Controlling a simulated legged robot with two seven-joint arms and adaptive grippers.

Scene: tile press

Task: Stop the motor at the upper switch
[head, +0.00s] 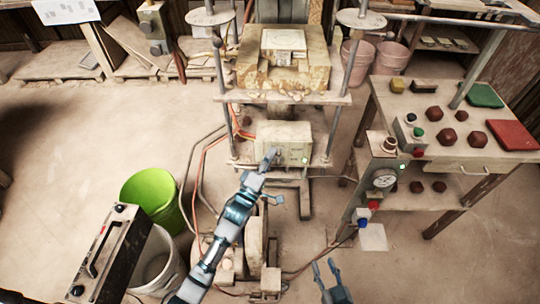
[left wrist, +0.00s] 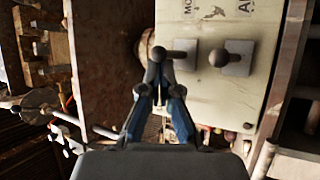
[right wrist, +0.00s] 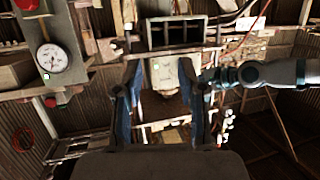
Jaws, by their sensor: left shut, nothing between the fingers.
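The pale switch box (head: 298,141) sits on the press's lower shelf, with a lit green lamp (head: 305,160) on its front. In the left wrist view the box face (left wrist: 215,95) carries two dark ball-ended switch levers, one on the left (left wrist: 183,47) and one on the right (left wrist: 232,53). Cut-off lettering "MO" and "A" stands beside them. My left gripper (head: 271,156) is shut and empty; its tips (left wrist: 158,54) are close beside the left lever, contact unclear. My right gripper (head: 326,268) is open and empty, low in front, away from the box.
The press frame (head: 283,98) rises over the box. A side table (head: 462,98) with a gauge (head: 384,180) and buttons stands at the right. A green bucket (head: 150,193) is at the left. Hoses and cables run beside the press.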

